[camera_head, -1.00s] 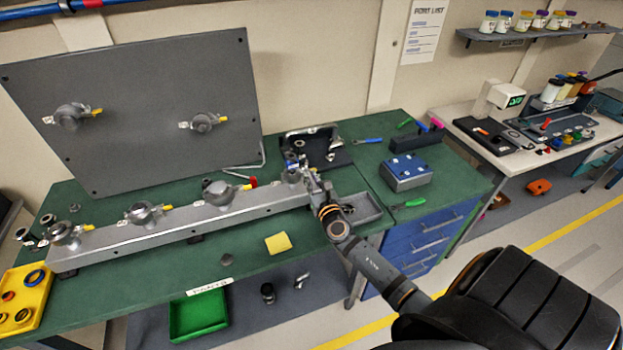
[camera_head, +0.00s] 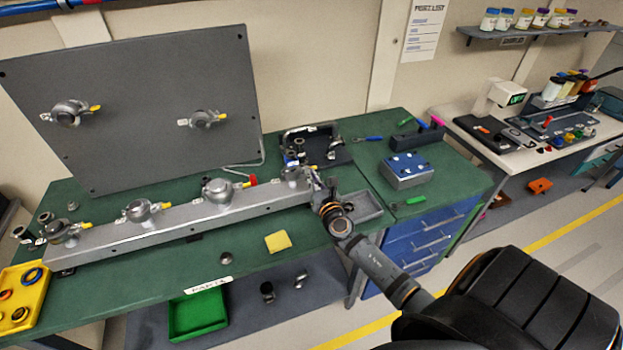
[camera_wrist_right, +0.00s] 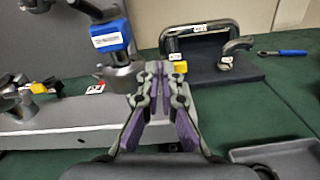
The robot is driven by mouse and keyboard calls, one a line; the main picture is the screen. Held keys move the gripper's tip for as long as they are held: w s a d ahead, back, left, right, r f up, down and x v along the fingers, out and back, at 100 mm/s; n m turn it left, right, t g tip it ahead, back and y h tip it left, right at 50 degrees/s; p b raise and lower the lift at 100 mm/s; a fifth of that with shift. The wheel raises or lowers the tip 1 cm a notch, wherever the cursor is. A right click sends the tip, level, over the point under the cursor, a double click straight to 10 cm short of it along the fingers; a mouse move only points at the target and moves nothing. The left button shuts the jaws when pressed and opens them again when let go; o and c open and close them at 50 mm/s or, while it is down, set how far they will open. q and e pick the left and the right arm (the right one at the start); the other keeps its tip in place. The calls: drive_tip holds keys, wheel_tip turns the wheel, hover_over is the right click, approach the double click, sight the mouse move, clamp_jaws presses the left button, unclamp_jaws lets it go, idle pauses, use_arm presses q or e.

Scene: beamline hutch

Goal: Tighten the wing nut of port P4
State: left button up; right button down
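A grey metal rail (camera_head: 180,224) carries several clamped ports on the green bench. The rightmost rail port (camera_head: 291,178) is a grey clamp body, which also shows in the right wrist view (camera_wrist_right: 122,78). A yellow wing nut (camera_wrist_right: 180,67) shows just right of my right fingertips in that view. My right gripper (camera_head: 314,186) is at this port's right side. In the wrist view its fingers (camera_wrist_right: 160,72) are close together; whether a thin part sits between them is hidden. I cannot read a P4 label. My left gripper is not in view.
A grey panel (camera_head: 140,130) with two more ports stands behind the rail. A black holder with a handle (camera_wrist_right: 208,68) stands behind the gripper. A grey tray (camera_head: 362,205) lies right of the rail, near a blue box (camera_head: 405,172). A yellow pad (camera_head: 278,241) lies in front.

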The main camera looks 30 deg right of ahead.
drive_tip(key=m+b, duration=0.4)
drive_tip(key=m, duration=0.3)
drive_tip(key=f+m+b, duration=0.1)
drive_tip(key=m+b, duration=0.4)
drive_tip(key=m, duration=0.3)
drive_tip(key=f+m+b, duration=0.1)
drive_tip(key=m+b, duration=0.3)
drive_tip(key=m, duration=0.3)
drive_tip(key=shift+s+d+f+m, duration=0.1)
drive_tip(key=shift+d+m, duration=0.2)
drive_tip(key=shift+d, duration=0.1)
drive_tip(key=shift+b, duration=0.3)
drive_tip(key=c, duration=1.8)
unclamp_jaws()
drive_tip(key=shift+c, duration=0.2)
drive_tip(key=v, duration=1.2)
